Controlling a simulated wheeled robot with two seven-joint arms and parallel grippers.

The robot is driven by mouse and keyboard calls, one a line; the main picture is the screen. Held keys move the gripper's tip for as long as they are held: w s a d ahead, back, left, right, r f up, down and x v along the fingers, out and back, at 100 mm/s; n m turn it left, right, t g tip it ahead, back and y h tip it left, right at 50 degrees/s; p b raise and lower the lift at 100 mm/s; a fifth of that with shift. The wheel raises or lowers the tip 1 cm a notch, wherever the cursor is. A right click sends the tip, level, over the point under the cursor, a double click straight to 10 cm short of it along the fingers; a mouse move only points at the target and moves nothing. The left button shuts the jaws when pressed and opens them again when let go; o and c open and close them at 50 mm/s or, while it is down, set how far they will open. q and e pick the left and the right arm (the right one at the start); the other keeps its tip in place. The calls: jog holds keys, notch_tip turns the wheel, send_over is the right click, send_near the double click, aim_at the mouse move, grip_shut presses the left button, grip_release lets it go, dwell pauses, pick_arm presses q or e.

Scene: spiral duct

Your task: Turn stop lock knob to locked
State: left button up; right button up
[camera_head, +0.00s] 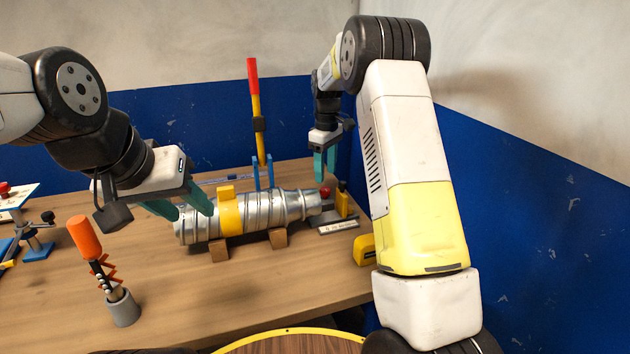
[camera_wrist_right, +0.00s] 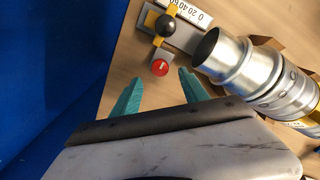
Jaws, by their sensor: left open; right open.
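A small red knob (camera_head: 325,192) with a white mark sits near the right end of the metal duct, beside a grey stop plate with a printed scale (camera_head: 338,226). In the right wrist view the red knob (camera_wrist_right: 160,67) lies just beyond and between the fingertips. My right gripper (camera_head: 325,177) points down above the knob, its teal fingers (camera_wrist_right: 161,78) open and empty. I cannot see contact with the knob. My left gripper (camera_head: 193,212) is open over the left end of the spiral duct (camera_head: 262,211); I cannot tell if it touches the duct.
The duct rests on wooden blocks (camera_head: 278,237) and has a yellow band (camera_head: 231,213). A red-and-yellow lever (camera_head: 257,110) stands behind it. A black ball knob (camera_wrist_right: 166,25) sits on the scale slide. An orange-handled tool (camera_head: 86,240) stands in a grey cup (camera_head: 122,307). The front table area is clear.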

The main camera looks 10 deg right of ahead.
aim_at(326, 189)
jog(key=shift+f, duration=2.75)
grip_shut()
